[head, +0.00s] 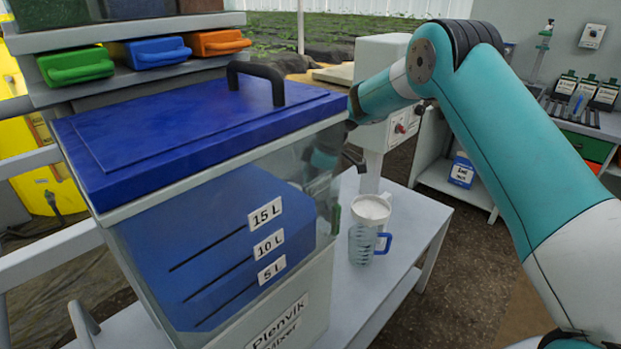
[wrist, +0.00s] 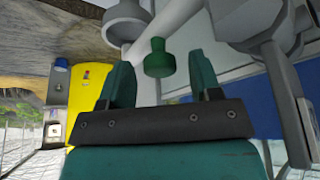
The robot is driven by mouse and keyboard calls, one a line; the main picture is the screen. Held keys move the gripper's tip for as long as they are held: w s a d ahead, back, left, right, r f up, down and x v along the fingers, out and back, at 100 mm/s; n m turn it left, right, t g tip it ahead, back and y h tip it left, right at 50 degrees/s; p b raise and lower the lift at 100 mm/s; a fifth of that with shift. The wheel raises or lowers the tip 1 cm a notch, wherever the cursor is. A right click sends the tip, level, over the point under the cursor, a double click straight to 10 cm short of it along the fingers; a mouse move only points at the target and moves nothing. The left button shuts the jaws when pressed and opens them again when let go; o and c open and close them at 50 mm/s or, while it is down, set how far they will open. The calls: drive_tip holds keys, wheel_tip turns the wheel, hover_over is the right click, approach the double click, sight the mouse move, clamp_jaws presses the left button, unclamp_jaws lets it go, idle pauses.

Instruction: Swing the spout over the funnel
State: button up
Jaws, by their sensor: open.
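In the wrist view my gripper (wrist: 162,66) is open, its two green fingers apart. A dark green knob (wrist: 158,60) shows between the fingers; I cannot tell whether they touch it. Close by, a pale slanted pipe (wrist: 155,33) and a grey flared fitting (wrist: 125,20) may belong to the spout. In the head view a white round-topped vessel (head: 371,208), possibly the funnel, is at a clear jug with a blue handle (head: 362,245) on the white table. My gripper is mostly hidden behind the tank there, and the spout cannot be made out clearly.
The clear tank with a blue lid (head: 190,125) and black handle fills the left and middle. The white table (head: 395,270) has free room right of the jug. Coloured bins (head: 157,52) stand behind on a shelf. A grey cabinet (head: 385,80) stands beyond my arm.

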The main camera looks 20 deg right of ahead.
drive_tip(key=shift+f, duration=0.1)
clamp_jaws()
